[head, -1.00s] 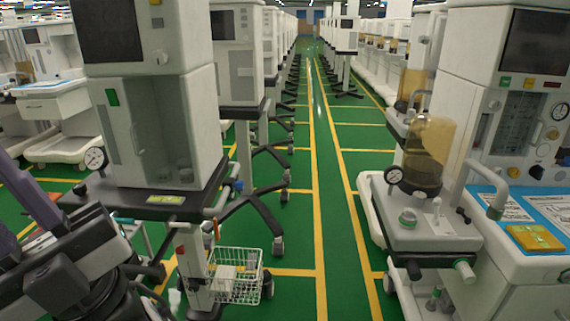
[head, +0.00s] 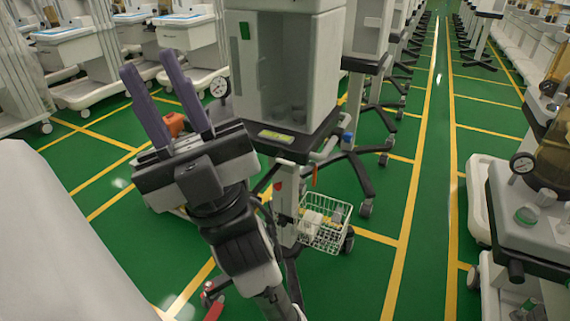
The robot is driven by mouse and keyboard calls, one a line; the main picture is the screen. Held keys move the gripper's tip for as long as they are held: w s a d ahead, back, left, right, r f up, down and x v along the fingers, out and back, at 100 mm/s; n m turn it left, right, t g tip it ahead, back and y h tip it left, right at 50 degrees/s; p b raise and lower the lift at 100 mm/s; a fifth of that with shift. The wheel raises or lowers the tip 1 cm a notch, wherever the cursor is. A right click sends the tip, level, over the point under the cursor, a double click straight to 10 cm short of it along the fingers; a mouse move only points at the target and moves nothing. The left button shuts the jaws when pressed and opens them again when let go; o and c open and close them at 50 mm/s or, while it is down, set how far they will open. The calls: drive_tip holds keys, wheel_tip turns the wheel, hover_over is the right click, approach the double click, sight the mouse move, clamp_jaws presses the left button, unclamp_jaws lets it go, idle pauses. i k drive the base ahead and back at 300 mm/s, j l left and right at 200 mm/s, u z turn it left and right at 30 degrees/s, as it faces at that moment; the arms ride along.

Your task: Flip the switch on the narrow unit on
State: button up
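The narrow unit (head: 328,70) is a pale grey cabinet on a dark base plate (head: 322,148), carried on a wheeled pole stand, upper middle of the head view. A round gauge (head: 219,87) sits at its left side, a yellow-green label (head: 276,136) on the front edge and a blue knob (head: 347,136) at the right. I cannot make out which part is the switch. My gripper (head: 150,65) has two purple fingers, spread apart and pointing up, with nothing visibly held. It is left of the unit and appears apart from it.
A white wire basket (head: 326,222) hangs low on the unit's stand. An orange object (head: 174,124) shows behind my fingers. A large pale body (head: 60,240) fills the lower left. Another cart (head: 540,230) stands at right, beyond a clear green aisle (head: 425,200).

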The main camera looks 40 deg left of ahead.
sight(244, 30)
drive_tip(key=u, duration=1.35)
drive_tip(key=i+l+u, duration=0.25)
drive_tip(key=i+l, duration=0.3)
drive_tip(key=i, duration=0.05)
